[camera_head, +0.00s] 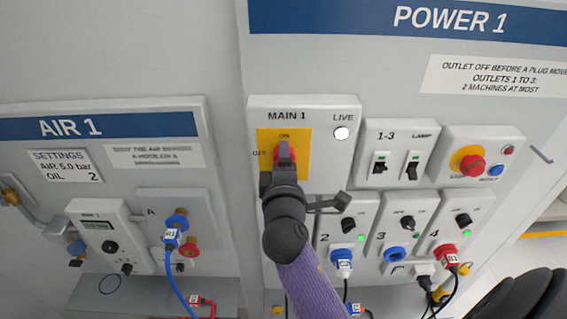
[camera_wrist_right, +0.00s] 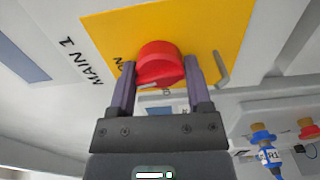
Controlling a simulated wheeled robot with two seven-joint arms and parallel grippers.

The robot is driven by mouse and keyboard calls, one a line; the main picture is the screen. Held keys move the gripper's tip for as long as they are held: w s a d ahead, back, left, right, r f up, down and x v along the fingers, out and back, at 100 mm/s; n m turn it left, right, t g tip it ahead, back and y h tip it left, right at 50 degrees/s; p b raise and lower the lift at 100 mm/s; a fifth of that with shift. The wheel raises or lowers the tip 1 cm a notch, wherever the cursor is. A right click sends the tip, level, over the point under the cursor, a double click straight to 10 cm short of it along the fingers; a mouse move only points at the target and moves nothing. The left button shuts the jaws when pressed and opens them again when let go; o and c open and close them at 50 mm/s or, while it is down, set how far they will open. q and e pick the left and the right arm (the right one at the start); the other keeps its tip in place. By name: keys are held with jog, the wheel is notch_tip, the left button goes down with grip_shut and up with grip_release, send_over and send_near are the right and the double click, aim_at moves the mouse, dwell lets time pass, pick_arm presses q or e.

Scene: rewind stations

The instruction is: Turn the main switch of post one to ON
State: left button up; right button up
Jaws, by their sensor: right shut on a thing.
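The main switch is a red knob (camera_head: 283,149) on a yellow plate (camera_head: 302,142) under the label MAIN 1, on the POWER 1 panel. ON is printed above the knob and OFF to its left. My right gripper (camera_head: 284,163) reaches up from below and is shut on the knob. In the right wrist view the red knob (camera_wrist_right: 158,62) sits between the two fingers of my right gripper (camera_wrist_right: 161,80). The gripper partly covers the knob, so I cannot tell its exact setting. The round LIVE lamp (camera_head: 341,133) looks white. My left gripper is not in view.
To the right are the 1-3 and LAMP switches (camera_head: 396,165) and a red stop button (camera_head: 471,165). Below are outlets with knobs, green lights and plugged cables, including a red plug (camera_head: 445,254). The AIR 1 panel (camera_head: 110,127) with a blue hose is left.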

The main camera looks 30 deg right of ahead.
jog(key=shift+m, duration=1.1)
jog(key=o, duration=1.2)
jog(key=shift+o, duration=0.2)
